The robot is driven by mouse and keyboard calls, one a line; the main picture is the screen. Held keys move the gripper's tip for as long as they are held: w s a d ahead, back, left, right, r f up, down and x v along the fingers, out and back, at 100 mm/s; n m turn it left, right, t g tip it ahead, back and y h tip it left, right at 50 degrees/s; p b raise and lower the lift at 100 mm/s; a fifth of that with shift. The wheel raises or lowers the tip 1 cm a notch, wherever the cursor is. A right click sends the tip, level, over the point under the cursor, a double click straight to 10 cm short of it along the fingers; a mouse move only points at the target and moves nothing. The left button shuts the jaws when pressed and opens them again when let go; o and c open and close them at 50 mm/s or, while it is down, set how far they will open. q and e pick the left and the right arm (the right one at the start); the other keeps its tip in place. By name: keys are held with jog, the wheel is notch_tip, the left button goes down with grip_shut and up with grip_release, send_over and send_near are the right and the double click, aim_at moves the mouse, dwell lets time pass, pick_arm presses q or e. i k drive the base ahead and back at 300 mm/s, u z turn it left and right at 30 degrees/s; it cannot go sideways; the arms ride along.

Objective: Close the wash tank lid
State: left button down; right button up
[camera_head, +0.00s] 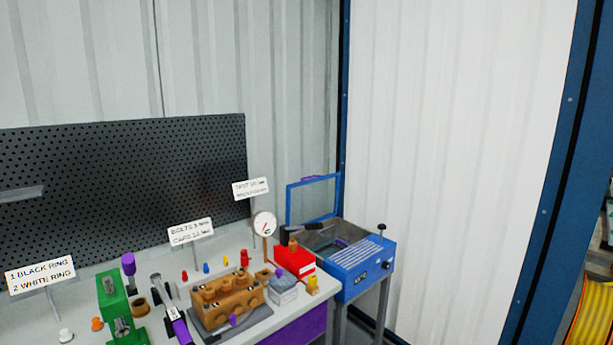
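The blue wash tank (370,278) stands on grey legs at the right end of the workbench. Its lid (288,205), a blue frame with a see-through or pale middle, stands raised at the back of the tank. A purple piece (313,178) sits on the lid's top edge. The tank's open top shows a grey inside, partly hidden behind a red box and a dark bar. Neither of my grippers is in view.
The workbench (272,322) holds a red box (293,262) close beside the tank, a brown pump block (228,300), a dial gauge (264,224), a green fixture (116,305) and small parts. A white corrugated wall (450,150) rises behind the tank.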

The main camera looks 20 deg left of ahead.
aim_at(320, 178)
jog(key=z, duration=0.6)
jog(key=i, duration=0.9)
jog(key=z, duration=0.55)
jog(key=i, duration=1.05)
jog(key=u, duration=1)
jog(key=i, duration=1)
jog(key=u, duration=1)
